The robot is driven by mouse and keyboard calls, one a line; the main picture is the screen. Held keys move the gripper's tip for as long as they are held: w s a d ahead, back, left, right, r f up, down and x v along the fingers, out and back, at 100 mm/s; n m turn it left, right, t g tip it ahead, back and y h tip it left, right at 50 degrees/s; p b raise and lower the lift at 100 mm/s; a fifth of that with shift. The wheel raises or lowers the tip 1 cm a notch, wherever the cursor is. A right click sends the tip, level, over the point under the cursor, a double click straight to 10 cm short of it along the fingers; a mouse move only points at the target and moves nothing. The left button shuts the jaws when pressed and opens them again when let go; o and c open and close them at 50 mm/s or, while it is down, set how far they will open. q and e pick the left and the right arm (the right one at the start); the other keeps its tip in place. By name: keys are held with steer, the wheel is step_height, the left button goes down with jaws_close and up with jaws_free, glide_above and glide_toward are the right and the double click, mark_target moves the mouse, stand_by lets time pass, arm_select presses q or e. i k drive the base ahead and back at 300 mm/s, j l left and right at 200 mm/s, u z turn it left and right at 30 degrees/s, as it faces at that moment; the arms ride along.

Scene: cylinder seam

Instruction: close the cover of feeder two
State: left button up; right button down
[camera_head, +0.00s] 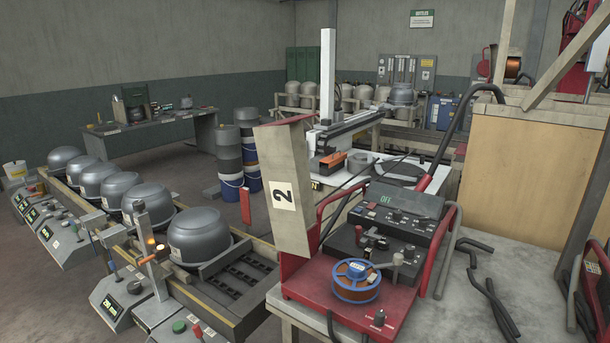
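Feeder two (330,310) is a red wire feeder on a grey bench at the lower middle. Its beige cover (284,185), marked with a black 2 on a white label, stands open and nearly upright, tilted a little, on the feeder's left side. Inside, a blue-rimmed spool of copper-coloured wire (356,281) and the dark drive parts (375,240) lie exposed. A black control panel (400,212) reading OFF is behind them. Neither of my grippers shows in the head view.
Black cables and a curved black bar with a red lower end (452,130) are behind the feeder. Bent dark pipes (500,300) lie on the bench (540,275) to the right. Grey cylinders (200,235) line a conveyor on the left. A wooden crate (520,180) stands at the right.

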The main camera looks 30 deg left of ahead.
mark_target(281, 147)
steer(key=i+j+z, duration=0.1)
steer(key=j+z, duration=0.2)
steer(key=j, duration=1.45)
steer(key=j+z, duration=0.25)
steer(key=j, duration=1.5)
steer(key=k, duration=0.05)
